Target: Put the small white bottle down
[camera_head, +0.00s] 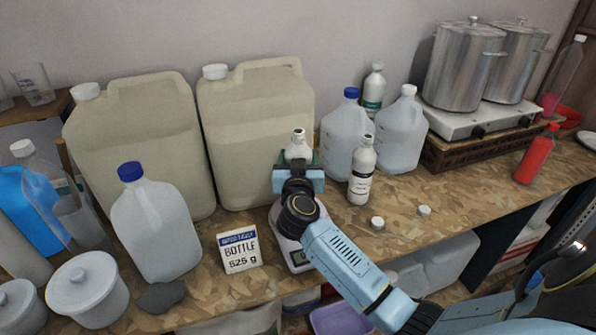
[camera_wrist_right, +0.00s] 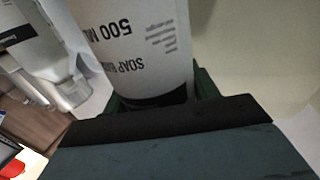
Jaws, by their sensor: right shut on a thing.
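A pale scale (camera_head: 284,238) lies below the gripper and arm. The gripper hides the bottle's base, so I cannot tell whether it touches the scale. My left gripper is not in view.
A similar white bottle (camera_head: 361,172) stands to the right, near two loose caps (camera_head: 377,223). Large beige jugs (camera_head: 257,140) stand behind.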

